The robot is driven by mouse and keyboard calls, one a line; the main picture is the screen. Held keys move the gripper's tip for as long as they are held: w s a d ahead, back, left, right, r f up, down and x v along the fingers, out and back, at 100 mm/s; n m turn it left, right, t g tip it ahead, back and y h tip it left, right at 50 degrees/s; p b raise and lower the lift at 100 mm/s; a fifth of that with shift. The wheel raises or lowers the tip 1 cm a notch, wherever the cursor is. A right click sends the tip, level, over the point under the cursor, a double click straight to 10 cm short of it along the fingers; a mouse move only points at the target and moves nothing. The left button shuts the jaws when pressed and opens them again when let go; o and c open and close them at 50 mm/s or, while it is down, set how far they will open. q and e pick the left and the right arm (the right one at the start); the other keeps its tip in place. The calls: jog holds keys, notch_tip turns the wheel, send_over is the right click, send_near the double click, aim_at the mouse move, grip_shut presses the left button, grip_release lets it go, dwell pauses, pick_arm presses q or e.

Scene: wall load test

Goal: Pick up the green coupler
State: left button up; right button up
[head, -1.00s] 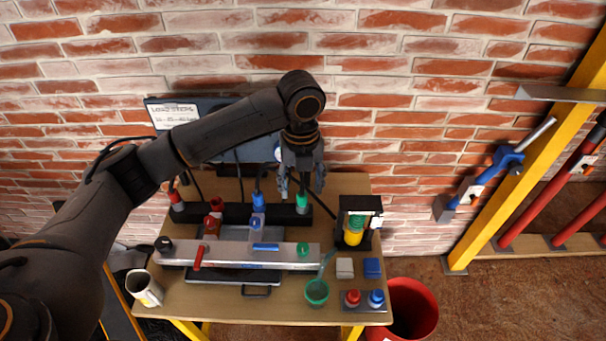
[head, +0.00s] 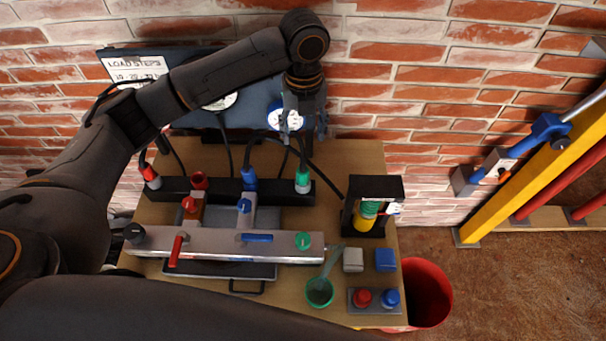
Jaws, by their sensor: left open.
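The green coupler (head: 302,183) stands upright at the right end of a black rack (head: 222,190) at the back of the table. A black hose runs up from its top. My left gripper (head: 302,136) is open and empty, pointing down, and appears above the coupler in the picture. Its fingers stand in front of a gauge and look apart from the coupler; the exact height gap cannot be told. My right gripper is not in the head view.
A silver manifold (head: 215,250) with coloured valves lies in front. A black frame with a yellow-green cylinder (head: 367,217) stands at right. A green cup (head: 319,294) and a red bucket (head: 430,290) are nearer.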

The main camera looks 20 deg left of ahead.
aim_at(303, 167)
pick_arm(q)
notch_tip(303, 167, down, 9)
jog(key=shift+w+r+p, duration=0.1)
jog(key=shift+r+p, duration=0.05)
jog(key=shift+p, duration=0.7)
jog(key=shift+a+f+p, duration=0.1)
jog(key=shift+f+p, duration=0.25)
jog(key=shift+f, duration=0.25)
notch_tip(303, 167, down, 4)
jog(key=shift+r+p, duration=0.25)
jog(key=shift+p, duration=0.45)
jog(key=shift+f, duration=0.45)
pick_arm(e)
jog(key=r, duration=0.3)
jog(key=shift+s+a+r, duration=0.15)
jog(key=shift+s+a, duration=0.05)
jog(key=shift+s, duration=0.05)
pick_arm(q)
jog(key=shift+c, duration=0.2)
grip_shut()
jog(key=shift+r, duration=0.1)
